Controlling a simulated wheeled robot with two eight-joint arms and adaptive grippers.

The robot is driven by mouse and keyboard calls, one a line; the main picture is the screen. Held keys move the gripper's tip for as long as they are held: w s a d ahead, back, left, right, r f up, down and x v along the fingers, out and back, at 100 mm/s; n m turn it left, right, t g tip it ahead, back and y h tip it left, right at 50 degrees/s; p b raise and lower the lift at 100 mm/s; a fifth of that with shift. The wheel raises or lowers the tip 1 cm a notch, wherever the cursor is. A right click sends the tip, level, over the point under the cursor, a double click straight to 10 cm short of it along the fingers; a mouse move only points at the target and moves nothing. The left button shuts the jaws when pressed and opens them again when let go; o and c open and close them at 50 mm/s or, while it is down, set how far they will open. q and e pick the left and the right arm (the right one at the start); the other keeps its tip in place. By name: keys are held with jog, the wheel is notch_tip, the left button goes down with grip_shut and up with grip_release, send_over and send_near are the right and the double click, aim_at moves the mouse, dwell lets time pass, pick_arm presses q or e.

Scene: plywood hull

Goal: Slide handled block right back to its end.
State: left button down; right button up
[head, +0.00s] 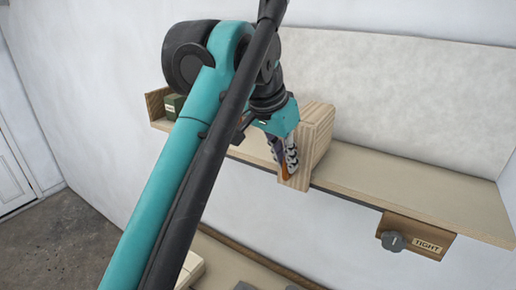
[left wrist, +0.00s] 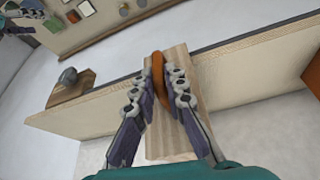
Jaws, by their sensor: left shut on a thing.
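The handled block (head: 318,132) is a pale striped wooden block on a long wooden shelf (head: 415,195), near the middle of the shelf in the head view. It also shows in the left wrist view (left wrist: 172,148), with an orange handle (left wrist: 158,72) on its front face. My left gripper (head: 285,158) is at the front of the block. In the left wrist view its two fingers (left wrist: 158,90) lie on either side of the orange handle and are shut on it. The handle is mostly hidden by the fingers in the head view.
A green box (head: 174,105) stands at the shelf's left end, beside a wooden end piece (head: 155,103). The shelf right of the block is clear. A labelled wooden panel with a dark knob (head: 393,241) hangs under the shelf's front edge at right.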

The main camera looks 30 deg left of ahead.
pick_arm(q)
jog(key=d, duration=0.9)
jog(key=shift+s+d+p, duration=0.25)
jog(key=shift+s+p, duration=0.1)
jog(key=shift+p, duration=0.05)
jog(key=c, duration=1.7)
grip_release()
jog(key=shift+o, duration=0.7)
jog(key=shift+d, duration=0.35)
jog(key=v, duration=1.2)
